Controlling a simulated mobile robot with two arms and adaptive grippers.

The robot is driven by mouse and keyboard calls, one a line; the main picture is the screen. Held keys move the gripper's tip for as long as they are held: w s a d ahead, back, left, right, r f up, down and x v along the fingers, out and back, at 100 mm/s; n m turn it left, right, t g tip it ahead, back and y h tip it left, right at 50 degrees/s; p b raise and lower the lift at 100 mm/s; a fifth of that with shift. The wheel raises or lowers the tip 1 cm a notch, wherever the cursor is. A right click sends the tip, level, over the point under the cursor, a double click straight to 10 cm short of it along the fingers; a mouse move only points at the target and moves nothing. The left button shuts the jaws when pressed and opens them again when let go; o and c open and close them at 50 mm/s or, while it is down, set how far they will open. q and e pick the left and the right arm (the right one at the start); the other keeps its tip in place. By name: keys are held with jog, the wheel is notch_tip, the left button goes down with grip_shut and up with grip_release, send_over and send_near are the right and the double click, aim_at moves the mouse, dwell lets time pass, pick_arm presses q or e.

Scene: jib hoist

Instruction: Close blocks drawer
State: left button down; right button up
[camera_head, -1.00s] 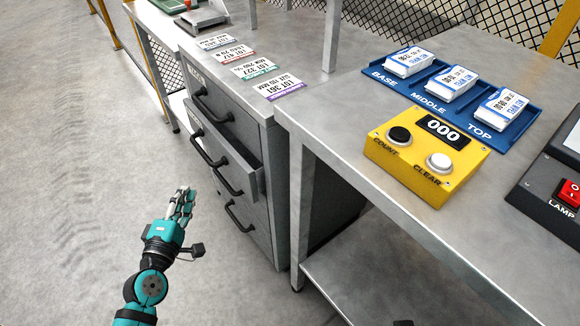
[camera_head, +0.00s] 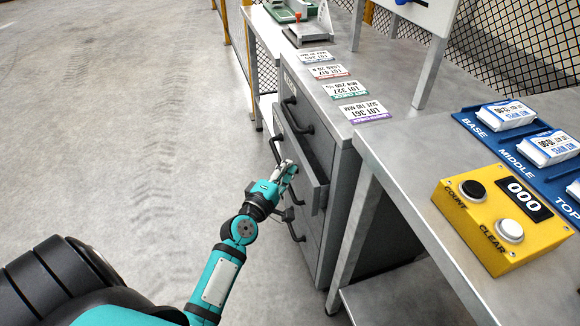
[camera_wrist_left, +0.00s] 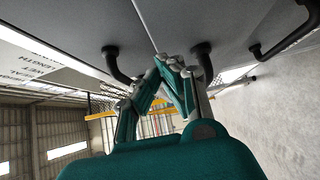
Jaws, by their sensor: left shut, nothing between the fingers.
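The grey drawer cabinet (camera_head: 338,226) stands beside the workbench. One of its drawers (camera_head: 316,186) sticks out from the cabinet front; the drawers around it look flush. Its label cannot be read from here. My left gripper (camera_head: 289,167) is shut and empty, with its fingertips at the front of the projecting drawer, near its handle. In the left wrist view the shut fingers (camera_wrist_left: 171,64) are close to a dark handle (camera_wrist_left: 202,60) on a grey drawer front (camera_wrist_left: 205,22). Whether they touch it, I cannot tell. My right gripper is not in view.
Lot cards (camera_head: 331,71) lie on the cabinet top. A yellow counter box (camera_head: 500,222) and a blue tray (camera_head: 495,128) sit on the steel workbench (camera_head: 405,175), right of the cabinet. The floor (camera_head: 120,130) left of the cabinet is clear.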

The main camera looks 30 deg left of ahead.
aim_at(307, 165)
pick_arm(q)
jog(key=shift+w+d, duration=0.4)
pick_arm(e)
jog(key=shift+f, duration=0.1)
